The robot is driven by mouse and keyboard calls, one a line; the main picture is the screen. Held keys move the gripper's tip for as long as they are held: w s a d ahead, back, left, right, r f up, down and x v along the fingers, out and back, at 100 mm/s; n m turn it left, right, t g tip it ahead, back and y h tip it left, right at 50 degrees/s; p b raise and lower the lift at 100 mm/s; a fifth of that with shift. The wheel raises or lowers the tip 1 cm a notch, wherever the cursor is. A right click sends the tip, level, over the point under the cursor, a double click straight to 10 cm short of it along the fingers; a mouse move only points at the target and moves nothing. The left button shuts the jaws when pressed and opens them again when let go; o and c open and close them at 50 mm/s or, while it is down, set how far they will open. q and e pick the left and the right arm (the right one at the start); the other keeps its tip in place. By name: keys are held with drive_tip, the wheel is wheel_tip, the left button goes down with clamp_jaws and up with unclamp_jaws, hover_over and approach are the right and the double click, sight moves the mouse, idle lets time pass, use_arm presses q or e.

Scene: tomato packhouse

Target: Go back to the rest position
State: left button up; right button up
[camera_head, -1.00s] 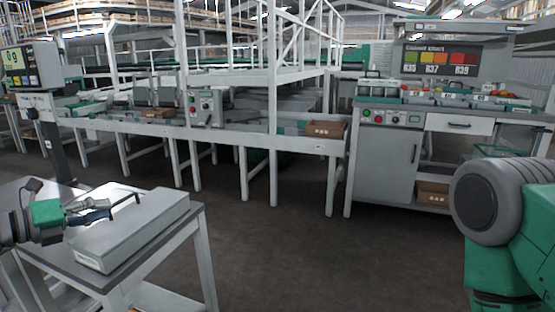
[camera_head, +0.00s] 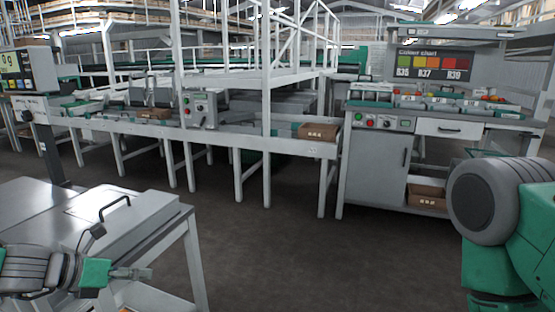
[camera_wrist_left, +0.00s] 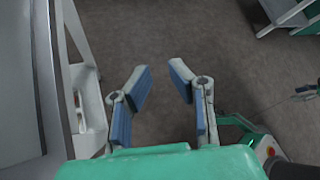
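My left gripper (camera_head: 138,273) is low at the left of the head view, in front of the near side of the grey table (camera_head: 40,205). In the left wrist view its two blue-padded fingers (camera_wrist_left: 160,88) stand apart with nothing between them, over bare floor. My right gripper is not in view; only a green and grey part of my right arm shows at the right edge.
A grey box (camera_head: 135,225) with a dark handle sits on the table. Behind are a conveyor line (camera_head: 225,138) with a brown carton (camera_head: 318,131) and a grading bench (camera_head: 375,165) with a colour chart (camera_head: 433,66). The floor (camera_head: 300,250) between is clear.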

use_arm(q)
drive_tip(key=s+d+f+m+g+y+p, duration=0.2)
drive_tip(key=s+d+f+m+g, duration=0.1)
drive_tip(key=s+f+m, duration=0.4)
drive_tip(key=s+d+f+m+g+y+p, duration=0.25)
drive_tip(key=s+d+f+m, duration=0.2)
drive_tip(key=s+m, duration=0.4)
drive_tip(key=s+a+m+y+p, duration=0.2)
drive_tip(key=s+m, duration=0.7)
drive_tip(key=s+a+m+g+y+p, duration=0.1)
drive_tip(key=s+a+m+y+p, duration=0.1)
drive_tip(key=s+m, duration=0.6)
drive_tip(key=shift+s+a+m+p, duration=0.35)
drive_tip(key=shift+s+a+p, duration=0.05)
drive_tip(key=shift+s+a, duration=0.35)
drive_tip(key=shift+g, duration=0.25)
